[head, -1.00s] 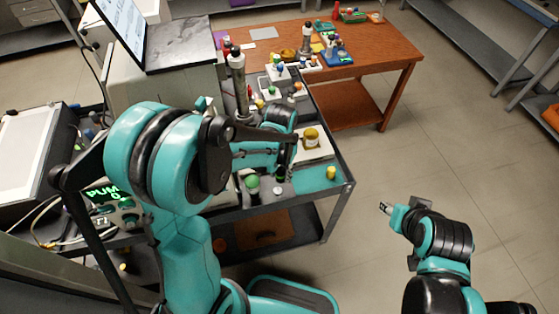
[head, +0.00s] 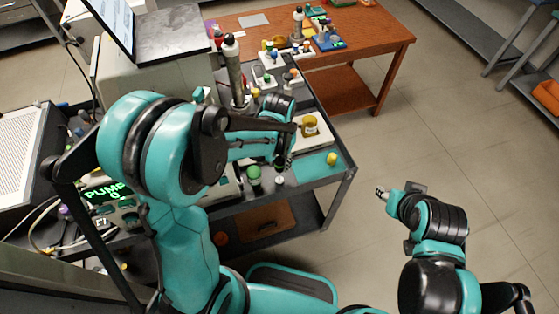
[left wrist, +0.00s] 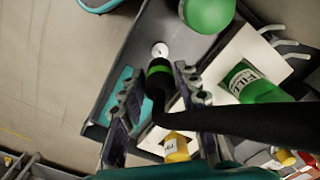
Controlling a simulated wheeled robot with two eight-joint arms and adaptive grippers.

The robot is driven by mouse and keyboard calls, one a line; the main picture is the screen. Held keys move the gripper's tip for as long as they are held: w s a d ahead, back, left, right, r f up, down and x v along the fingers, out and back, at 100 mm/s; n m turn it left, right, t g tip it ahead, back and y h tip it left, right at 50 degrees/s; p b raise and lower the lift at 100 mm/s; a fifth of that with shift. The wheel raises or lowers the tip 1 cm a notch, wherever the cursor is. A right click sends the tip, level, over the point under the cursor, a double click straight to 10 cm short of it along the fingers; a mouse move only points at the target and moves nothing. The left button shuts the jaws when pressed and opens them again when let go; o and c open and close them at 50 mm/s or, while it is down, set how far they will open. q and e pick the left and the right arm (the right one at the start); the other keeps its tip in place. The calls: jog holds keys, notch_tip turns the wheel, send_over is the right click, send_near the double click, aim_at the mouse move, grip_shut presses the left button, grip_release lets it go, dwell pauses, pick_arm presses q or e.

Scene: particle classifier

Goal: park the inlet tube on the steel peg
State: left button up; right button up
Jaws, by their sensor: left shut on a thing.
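My left gripper (left wrist: 158,95) is shut on the inlet tube (left wrist: 158,75), a black tube with a green band near its end. The tube bends away to the right in the left wrist view. A small pale round piece (left wrist: 160,50), probably the steel peg, is just beyond the tube's end. I cannot tell whether they touch. In the head view my left gripper (head: 283,160) is low over the cart's front part, with the small pale piece (head: 279,180) just below it. My right gripper (head: 381,193) is over open floor, away from the cart, too small to read.
A green-topped bottle (head: 254,174) stands left of the left gripper. A pump with a green display (head: 103,192) is at left.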

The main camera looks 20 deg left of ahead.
aim_at(279, 169)
pick_arm(q)
jog(key=shift+f+b, duration=1.5)
jog(key=shift+f, duration=0.5)
jog(key=shift+f+b, duration=1.8)
jog(key=o, duration=1.2)
jog(key=shift+o, duration=0.2)
jog(key=shift+r, duration=0.1)
notch_tip(279, 169, up, 12)
